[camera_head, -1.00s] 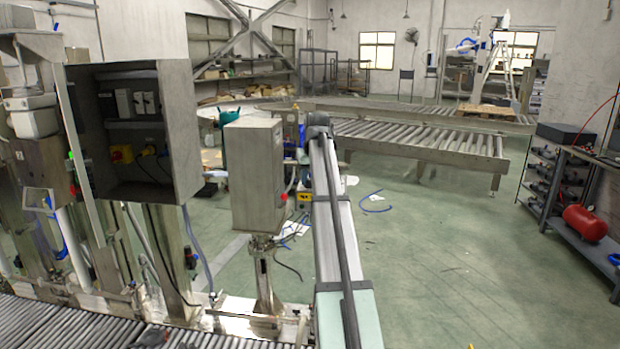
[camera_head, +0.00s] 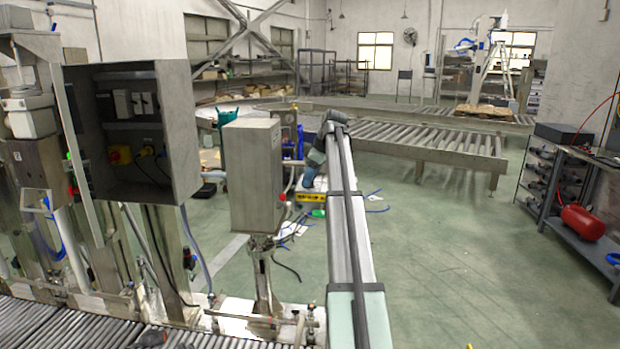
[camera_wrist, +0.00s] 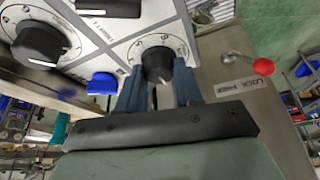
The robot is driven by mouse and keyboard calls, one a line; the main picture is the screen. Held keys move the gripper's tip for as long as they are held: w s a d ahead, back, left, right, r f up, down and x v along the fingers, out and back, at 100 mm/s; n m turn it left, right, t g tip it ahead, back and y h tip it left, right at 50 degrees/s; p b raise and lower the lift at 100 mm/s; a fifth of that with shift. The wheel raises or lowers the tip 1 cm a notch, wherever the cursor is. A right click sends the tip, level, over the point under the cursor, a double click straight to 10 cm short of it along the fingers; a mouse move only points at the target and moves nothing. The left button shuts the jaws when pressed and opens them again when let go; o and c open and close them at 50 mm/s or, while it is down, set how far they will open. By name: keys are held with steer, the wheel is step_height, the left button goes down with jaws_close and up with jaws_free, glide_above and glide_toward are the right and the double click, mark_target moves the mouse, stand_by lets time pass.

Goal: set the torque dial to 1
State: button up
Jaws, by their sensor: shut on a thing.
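In the wrist view, my gripper (camera_wrist: 159,82) is shut on a black round dial (camera_wrist: 157,64), with one blue finger on each side of it. The dial sits on a pale panel (camera_wrist: 125,49) with a printed scale around it. A white pointer mark on the dial faces down toward my gripper. The scale numbers are too small to read, and I cannot read which dial this is.
Another black dial (camera_wrist: 40,44) and a blue knob (camera_wrist: 102,84) are left of the held dial. A red-ball lever (camera_wrist: 262,66) with a "LOCK" label stands to the right. A grey box (camera_head: 255,175) stands beside my arm; open floor (camera_head: 440,265) lies right.

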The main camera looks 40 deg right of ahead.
steer(key=n+g, duration=0.1)
steer(key=n, duration=0.2)
steer(key=n+g+y, duration=0.1)
steer(key=n, duration=0.2)
steer(key=shift+w+d+n+y, duration=0.15)
steer(key=shift+w+n+y, duration=0.05)
steer(key=shift+n+y, duration=0.1)
stand_by(0.3)
steer(key=o, duration=1)
steer(key=shift+o, duration=0.2)
steer(key=shift+s, duration=0.1)
